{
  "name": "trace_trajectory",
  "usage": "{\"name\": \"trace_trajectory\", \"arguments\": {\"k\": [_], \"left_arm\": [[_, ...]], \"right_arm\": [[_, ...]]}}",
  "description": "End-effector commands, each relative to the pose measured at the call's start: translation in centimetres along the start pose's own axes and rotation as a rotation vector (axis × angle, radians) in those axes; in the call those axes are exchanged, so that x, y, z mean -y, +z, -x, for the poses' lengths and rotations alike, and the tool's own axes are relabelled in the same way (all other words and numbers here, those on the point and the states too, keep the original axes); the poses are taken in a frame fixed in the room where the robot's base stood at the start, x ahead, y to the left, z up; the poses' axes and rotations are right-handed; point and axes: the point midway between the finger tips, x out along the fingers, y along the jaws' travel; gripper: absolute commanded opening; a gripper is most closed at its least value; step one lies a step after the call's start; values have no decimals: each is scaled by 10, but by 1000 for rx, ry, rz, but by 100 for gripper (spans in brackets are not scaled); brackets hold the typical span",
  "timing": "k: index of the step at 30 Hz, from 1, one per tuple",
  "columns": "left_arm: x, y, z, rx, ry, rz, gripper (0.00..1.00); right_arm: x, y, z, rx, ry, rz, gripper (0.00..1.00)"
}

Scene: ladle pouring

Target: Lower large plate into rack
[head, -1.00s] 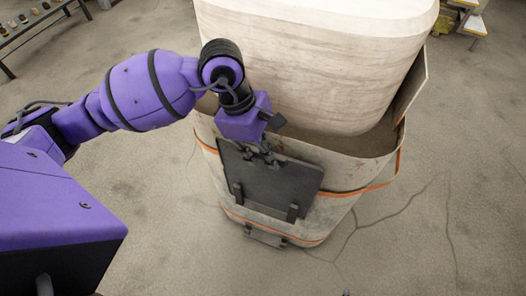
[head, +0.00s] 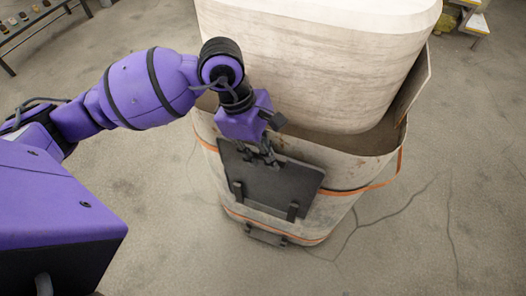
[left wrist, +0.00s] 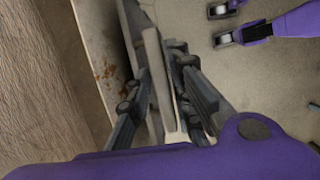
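The large plate (head: 275,180) is a dark, flat, roughly square sheet in the head view. It leans against the front wall of a big pale container. Two black rack brackets stand before its lower part, a left one (head: 237,190) and a right one (head: 292,211). My left gripper (head: 268,156) is at the plate's top edge. In the left wrist view, the plate (left wrist: 161,78) is seen edge-on between the fingers of my left gripper (left wrist: 162,80), which look closed on it. Whether the plate's bottom edge rests in the brackets is unclear. My right gripper is not in view.
The pale container (head: 330,60) fills the upper middle, with an orange band (head: 370,187) around its lower shell. A dark fitting (head: 265,236) sits low on its front. A bench (head: 30,30) stands far left. Cracked floor lies open to the right.

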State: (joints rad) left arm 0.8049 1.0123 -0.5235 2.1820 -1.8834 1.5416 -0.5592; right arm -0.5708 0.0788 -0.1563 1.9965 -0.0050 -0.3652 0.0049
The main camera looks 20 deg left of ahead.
Motion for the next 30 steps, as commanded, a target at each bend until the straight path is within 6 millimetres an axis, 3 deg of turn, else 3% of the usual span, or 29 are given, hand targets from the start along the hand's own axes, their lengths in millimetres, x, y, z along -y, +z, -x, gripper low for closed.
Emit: {"name": "trace_trajectory", "arguments": {"k": [2,14,30], "left_arm": [[1,-1,-1,-1,-2,1,34],[2,-2,4,-5,-8,4,34],[0,-2,105,-4,-3,2,34]], "right_arm": [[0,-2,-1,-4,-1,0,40],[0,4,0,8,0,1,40],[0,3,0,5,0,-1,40]]}}
